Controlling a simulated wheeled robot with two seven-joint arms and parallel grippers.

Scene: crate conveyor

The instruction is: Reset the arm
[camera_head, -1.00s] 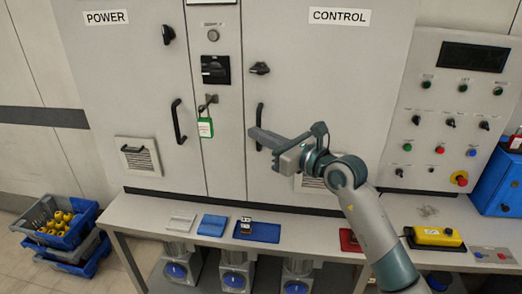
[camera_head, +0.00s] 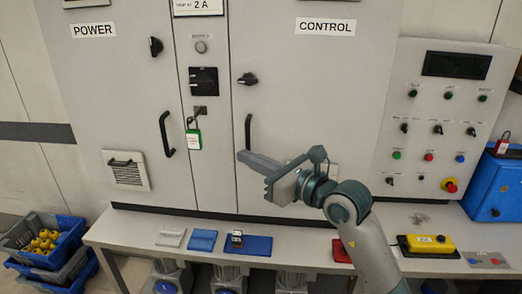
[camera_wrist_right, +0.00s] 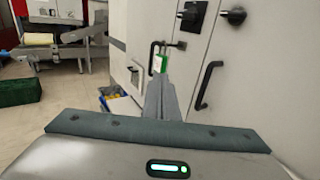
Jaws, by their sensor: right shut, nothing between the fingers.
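My right gripper (camera_head: 243,157) is in the head view, in front of the lower part of the CONTROL cabinet door (camera_head: 300,90) and above the bench. Its fingers are together with nothing between them and point left. In the right wrist view the closed fingers (camera_wrist_right: 160,92) point ahead toward the cabinet, with the green padlock tag (camera_wrist_right: 160,62) behind their tips. My right arm comes up from the lower right of the head view and hides part of the bench. My left gripper is not in view.
The bench (camera_head: 135,228) below holds a blue mat (camera_head: 258,246), a blue tray (camera_head: 202,240) and a yellow pendant box (camera_head: 430,243). A button panel (camera_head: 445,110) and a blue box (camera_head: 490,185) stand at right. Stacked crates (camera_head: 70,262) stand on the floor at left.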

